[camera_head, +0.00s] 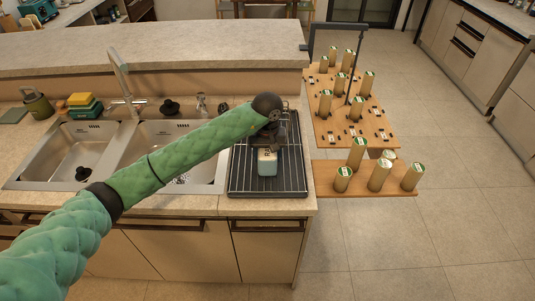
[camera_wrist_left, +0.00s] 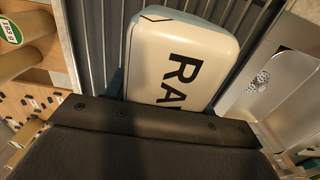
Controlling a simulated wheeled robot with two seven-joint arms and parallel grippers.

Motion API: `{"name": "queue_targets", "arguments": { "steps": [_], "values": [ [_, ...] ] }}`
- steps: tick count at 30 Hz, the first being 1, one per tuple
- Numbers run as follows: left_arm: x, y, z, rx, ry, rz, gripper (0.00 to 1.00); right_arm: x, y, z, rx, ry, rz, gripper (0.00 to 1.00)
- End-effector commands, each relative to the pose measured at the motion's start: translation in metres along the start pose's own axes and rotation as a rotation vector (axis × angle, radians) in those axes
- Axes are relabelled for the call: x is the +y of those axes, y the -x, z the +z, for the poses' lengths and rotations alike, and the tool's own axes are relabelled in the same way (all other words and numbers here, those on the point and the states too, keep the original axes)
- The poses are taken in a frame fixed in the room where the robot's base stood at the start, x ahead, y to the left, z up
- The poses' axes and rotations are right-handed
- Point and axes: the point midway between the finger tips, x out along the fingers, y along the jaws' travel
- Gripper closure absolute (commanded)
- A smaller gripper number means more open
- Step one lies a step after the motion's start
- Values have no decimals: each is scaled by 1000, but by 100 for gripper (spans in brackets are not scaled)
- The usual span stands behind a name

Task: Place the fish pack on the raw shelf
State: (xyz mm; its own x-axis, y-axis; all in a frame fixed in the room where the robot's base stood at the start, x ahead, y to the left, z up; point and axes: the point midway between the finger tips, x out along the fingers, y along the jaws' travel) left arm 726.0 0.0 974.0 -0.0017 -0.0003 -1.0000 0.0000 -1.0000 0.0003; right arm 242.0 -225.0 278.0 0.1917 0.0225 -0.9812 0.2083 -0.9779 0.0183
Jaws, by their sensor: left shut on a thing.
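A pale rounded pack (camera_head: 267,163) with a light blue-green edge is at my left gripper, over the dark ribbed rack on the counter. It also shows large in the left wrist view (camera_wrist_left: 185,50), with black letters reading "RA" and the rest hidden. I take it for the fish pack, though no fish marking shows. My left gripper (camera_head: 268,138) is shut on it; the fingertips are mostly hidden. I cannot tell whether the pack touches the rack. No shelf marked raw can be made out. My right gripper is not in view.
The ribbed rack (camera_head: 240,183) sits at the counter's right end, beside a double sink (camera_head: 205,178) with a tall faucet (camera_head: 121,75). Wooden boards (camera_head: 330,180) with several upright labelled cylinders stand to the right. The tiled floor (camera_head: 445,220) at right is clear.

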Motion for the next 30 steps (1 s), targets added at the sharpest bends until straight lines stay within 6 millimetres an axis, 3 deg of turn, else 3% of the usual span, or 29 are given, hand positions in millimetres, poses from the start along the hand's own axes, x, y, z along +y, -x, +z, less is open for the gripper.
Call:
{"name": "queue_targets", "arguments": {
  "steps": [7, 23, 24, 26, 30],
  "values": [
    [0, -9, 0, 1, 0, 0, 78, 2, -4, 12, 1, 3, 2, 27],
    [0, -12, 0, 2, -1, 0, 78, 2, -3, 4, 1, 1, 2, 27],
    [0, -12, 0, 1, -1, 0, 38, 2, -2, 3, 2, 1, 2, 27],
    [0, -12, 0, 1, -1, 0, 26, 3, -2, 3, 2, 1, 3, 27],
    [0, -12, 0, 1, -1, 0, 24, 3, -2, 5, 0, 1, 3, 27]
  ]
}}
